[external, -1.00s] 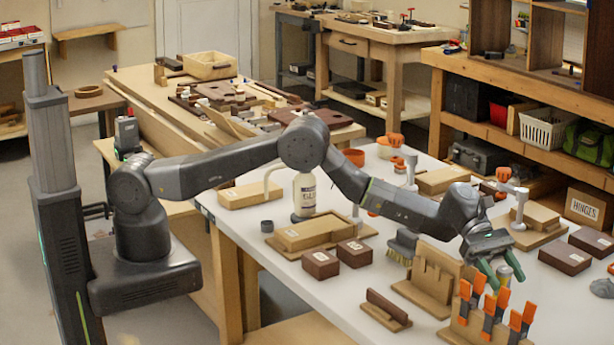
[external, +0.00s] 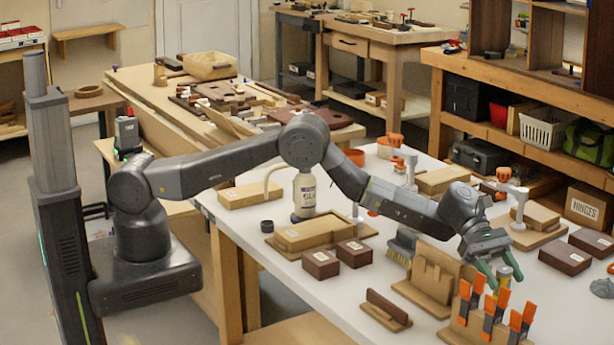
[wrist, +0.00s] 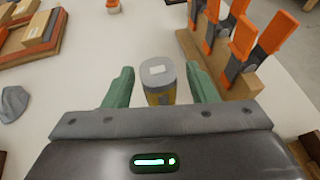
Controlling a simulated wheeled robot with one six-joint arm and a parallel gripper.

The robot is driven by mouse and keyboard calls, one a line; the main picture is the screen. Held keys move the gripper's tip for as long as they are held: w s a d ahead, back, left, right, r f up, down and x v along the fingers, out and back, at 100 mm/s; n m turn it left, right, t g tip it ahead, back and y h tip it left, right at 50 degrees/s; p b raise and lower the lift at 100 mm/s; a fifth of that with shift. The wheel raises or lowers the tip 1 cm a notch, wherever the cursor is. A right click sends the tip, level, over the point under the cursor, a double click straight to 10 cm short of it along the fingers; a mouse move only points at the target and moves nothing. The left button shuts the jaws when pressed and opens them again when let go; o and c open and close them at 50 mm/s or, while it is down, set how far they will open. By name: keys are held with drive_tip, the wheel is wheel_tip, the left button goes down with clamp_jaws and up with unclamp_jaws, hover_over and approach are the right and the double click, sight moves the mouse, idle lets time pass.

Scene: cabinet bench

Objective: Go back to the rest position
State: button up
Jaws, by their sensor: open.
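My gripper (external: 497,272) is low over the right part of the white bench, at the end of my outstretched arm. In the wrist view my gripper (wrist: 161,88) has its two green fingers apart. A small yellow cylinder with a grey top (wrist: 159,82) stands between the fingers, with a visible gap on each side. In the external view the cylinder (external: 508,262) shows just beside the fingers, partly hidden by them.
A wooden rack with orange-handled clamps (external: 490,315) stands close in front of my gripper. A slotted wooden block (external: 432,275) and a brush (external: 402,246) are to its left. Dark boxes (external: 564,257) lie to the right. A glue bottle (external: 305,194) stands under my arm.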

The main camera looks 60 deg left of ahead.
drive_tip(key=r+b+v, duration=0.1)
drive_tip(key=v, duration=1.1)
drive_tip(key=p+x, duration=0.1)
drive_tip(key=x, duration=1.1)
drive_tip(key=shift+d+f, duration=0.2)
drive_tip(key=shift+f, duration=0.05)
wheel_tip(320, 180, up, 10)
drive_tip(key=shift+f, duration=0.15)
drive_tip(key=shift+w+r, duration=0.1)
drive_tip(key=shift+r, duration=0.15)
drive_tip(key=shift+w+d+n+t, duration=0.15)
drive_tip(key=shift+w+n+t, duration=0.1)
drive_tip(key=shift+n+t, duration=0.3)
drive_tip(key=shift+w+d+n+t, duration=0.1)
drive_tip(key=shift+w+n+t, duration=0.25)
drive_tip(key=shift+t, duration=0.1)
drive_tip(key=w+a+n+t+y+p, duration=0.1)
drive_tip(key=w+a+n+t+y, duration=0.5)
drive_tip(key=a+n+t, duration=0.45)
wheel_tip(320, 180, down, 7)
drive_tip(key=d+n+t+b, duration=0.1)
drive_tip(key=b, duration=0.1)
drive_tip(key=shift+w, duration=0.25)
